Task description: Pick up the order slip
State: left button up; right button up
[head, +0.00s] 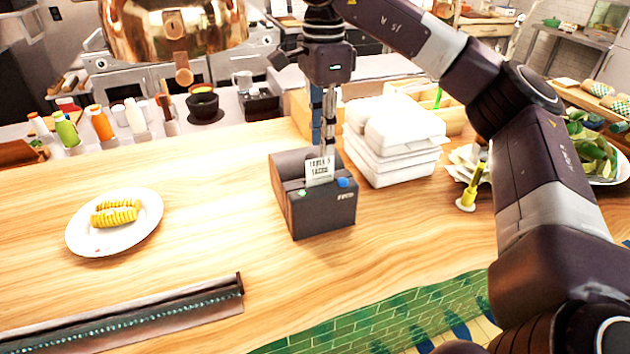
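The order slip (319,171) is a small white paper with dark print. It stands upright out of the top of a dark grey ticket printer (318,200) on the wooden counter. My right gripper (327,152) points down over the printer, its fingertips right at the slip's upper edge. The fingers show nearly edge-on, so I cannot tell whether they are apart or closed on the paper. My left gripper is not in view.
White takeaway boxes (394,140) are stacked just right of the printer. A plate (85,238) with corn stands at left, and a dark rail (120,318) lies at front left. A copper lamp (175,28) hangs above. The counter between plate and printer is clear.

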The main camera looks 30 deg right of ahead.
aim_at(320, 169)
jog(key=shift+s+f, duration=0.35)
jog(key=shift+f, duration=0.35)
jog(key=shift+s+f, duration=0.1)
jog(key=shift+f, duration=0.15)
jog(key=f, duration=0.1)
jog(key=f+p, duration=0.1)
jog(key=f, duration=0.2)
jog(key=shift+w+a+f+p, duration=0.25)
jog(key=shift+w+p, duration=0.1)
jog(key=shift+s+f, duration=0.1)
jog(key=shift+f, duration=0.15)
jog(key=shift+c, duration=0.4)
grip_shut()
